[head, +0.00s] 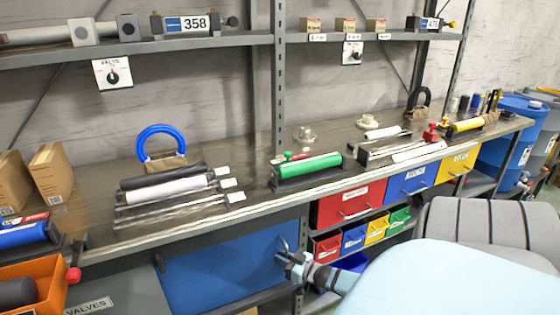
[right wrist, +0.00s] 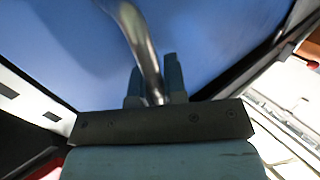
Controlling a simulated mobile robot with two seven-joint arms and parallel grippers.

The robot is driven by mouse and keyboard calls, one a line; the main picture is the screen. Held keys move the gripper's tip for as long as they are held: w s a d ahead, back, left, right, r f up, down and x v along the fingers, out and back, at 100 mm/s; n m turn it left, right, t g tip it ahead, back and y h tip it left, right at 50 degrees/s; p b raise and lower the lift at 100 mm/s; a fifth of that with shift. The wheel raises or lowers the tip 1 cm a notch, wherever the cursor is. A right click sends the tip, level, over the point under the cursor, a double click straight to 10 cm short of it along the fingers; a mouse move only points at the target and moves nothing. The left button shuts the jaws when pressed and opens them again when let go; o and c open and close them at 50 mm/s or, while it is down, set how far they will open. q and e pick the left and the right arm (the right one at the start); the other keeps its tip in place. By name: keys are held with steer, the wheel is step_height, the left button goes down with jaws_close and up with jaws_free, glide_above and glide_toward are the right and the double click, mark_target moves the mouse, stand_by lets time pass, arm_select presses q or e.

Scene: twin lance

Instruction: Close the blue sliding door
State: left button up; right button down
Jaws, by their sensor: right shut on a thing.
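The blue sliding door (head: 225,275) is under the workbench, left of the red drawer, and fills most of the right wrist view (right wrist: 75,50). Its metal handle (head: 281,246) is near the door's right edge in the head view. My right gripper (head: 285,258) is at that handle. In the right wrist view the metal bar (right wrist: 140,45) runs down between the fingers of my right gripper (right wrist: 154,85), which is shut on it. The finger contact itself is partly hidden behind the bar and palm. My left gripper is not in view.
A grey panel (head: 125,292) labelled VALVES is left of the door. Red (head: 350,201), blue and yellow drawers and small bins (head: 327,246) are to its right. The workbench above holds rods and a green cylinder (head: 307,166).

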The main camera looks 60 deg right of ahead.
steer(key=c, duration=1.4)
jaws_free()
steer(key=shift+s+d+f, duration=0.1)
steer(key=shift+s+d, duration=0.05)
steer(key=shift+d, duration=0.1)
steer(key=shift+c, duration=0.2)
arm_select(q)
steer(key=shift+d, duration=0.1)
arm_select(e)
steer(key=shift+s, duration=0.1)
steer(key=shift+s, duration=0.4)
arm_select(q)
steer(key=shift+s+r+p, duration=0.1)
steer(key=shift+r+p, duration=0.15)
steer(key=shift+p, duration=0.65)
arm_select(e)
steer(key=s, duration=1.3)
steer(key=shift+d, duration=0.25)
